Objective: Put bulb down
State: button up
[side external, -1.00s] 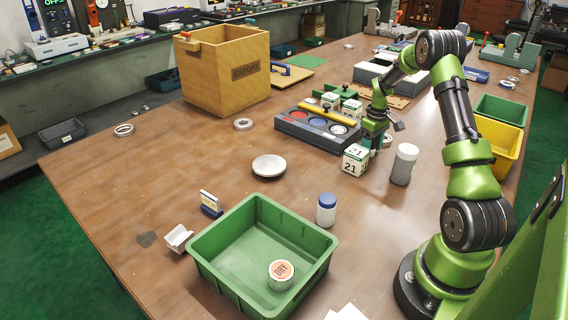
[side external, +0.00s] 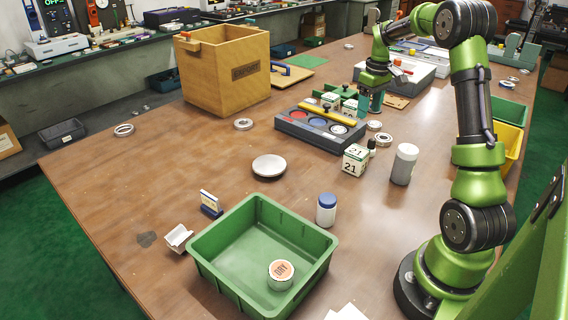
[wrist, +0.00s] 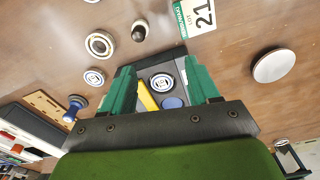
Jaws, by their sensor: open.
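A small dark bulb (side external: 371,146) stands on the wooden table beside the white-and-green box marked 21 (side external: 355,160). In the wrist view the bulb (wrist: 139,31) has a dark body and a pale rim, and lies apart from the box (wrist: 196,14). My gripper (side external: 370,105) is raised above the table, behind the bulb and near the grey tray's right end. In the wrist view my gripper (wrist: 165,88) has its two green fingers spread with nothing held between them; part of the grey tray shows beyond them.
Bearing rings (side external: 383,139) lie close to the bulb. A grey cylinder (side external: 404,164) stands to its right. The grey tray (side external: 290,126) holds coloured round recesses and a yellow bar. A green bin (side external: 205,256) is at the front.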

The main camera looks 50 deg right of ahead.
jog(key=a+r+t, duration=0.1)
jog(key=a+r, duration=0.2)
jog(key=a, duration=0.4)
jog(key=s+a+r+t, duration=0.1)
jog(key=a+r, duration=0.2)
jog(key=a, duration=0.4)
jog(key=a+r+t, duration=0.1)
jog(key=a+r, duration=0.3)
jog(key=a, duration=0.3)
jog(key=s+a+f+m+t+y, duration=0.1)
jog(key=s+a+m+t+y, duration=0.1)
jog(key=s+a, duration=0.8)
jog(key=a+t, duration=0.1)
jog(key=a, duration=0.3)
jog(key=shift+s+a+t, duration=0.3)
jog(key=shift+s+a, duration=0.05)
